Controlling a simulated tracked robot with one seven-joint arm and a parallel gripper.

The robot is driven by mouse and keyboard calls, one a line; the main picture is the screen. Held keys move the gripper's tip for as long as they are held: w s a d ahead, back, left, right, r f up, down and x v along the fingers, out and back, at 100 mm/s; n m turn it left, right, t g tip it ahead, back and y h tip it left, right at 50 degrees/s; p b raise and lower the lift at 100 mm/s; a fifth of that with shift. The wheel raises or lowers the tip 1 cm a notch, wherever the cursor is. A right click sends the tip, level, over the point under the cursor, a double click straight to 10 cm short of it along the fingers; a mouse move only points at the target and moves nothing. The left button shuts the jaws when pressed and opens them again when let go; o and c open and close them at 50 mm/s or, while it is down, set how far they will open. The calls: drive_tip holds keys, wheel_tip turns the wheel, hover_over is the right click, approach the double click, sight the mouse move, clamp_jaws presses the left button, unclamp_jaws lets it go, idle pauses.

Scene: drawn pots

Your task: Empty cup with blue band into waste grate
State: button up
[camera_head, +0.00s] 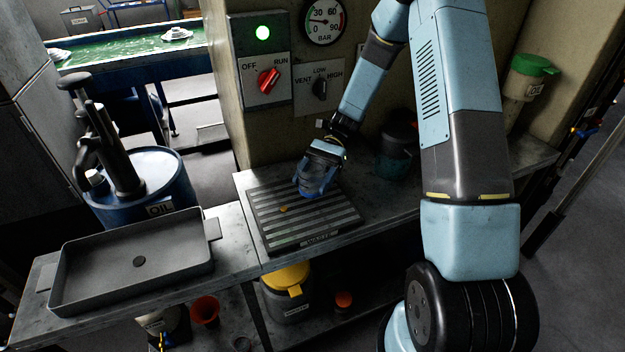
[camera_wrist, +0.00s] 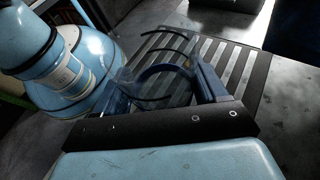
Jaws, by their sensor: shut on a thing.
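The waste grate (camera_head: 268,236), a dark slatted plate marked WASTE, lies on the grey bench. My gripper (camera_head: 318,170) is over its back right part and is shut on the cup with the blue band (camera_head: 311,190). The cup looks see-through and seems tilted; whether anything is in it I cannot tell. In the wrist view my gripper's fingers (camera_wrist: 165,88) stand on both sides of the cup (camera_wrist: 163,69), with the grate slats (camera_wrist: 222,62) beyond and seen through it. A small orange-yellow bit (camera_head: 283,209) lies on the grate.
A grey tray (camera_head: 185,250) with a drain stands to the left, before a blue oil drum (camera_head: 165,185) with a pump. A dark teal-based container (camera_head: 392,165) is right of my gripper. The switch panel (camera_head: 265,80) is behind. A yellow-lidded container (camera_head: 288,290) is below.

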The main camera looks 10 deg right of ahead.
sight(325, 169)
drive_tip(key=shift+s+d+r, duration=0.3)
drive_tip(key=shift+s+r, duration=0.45)
drive_tip(key=shift+s, duration=0.1)
drive_tip(key=shift+s+d+r, duration=0.25)
drive_tip(key=shift+s+r, duration=0.45)
drive_tip(key=shift+s, duration=0.15)
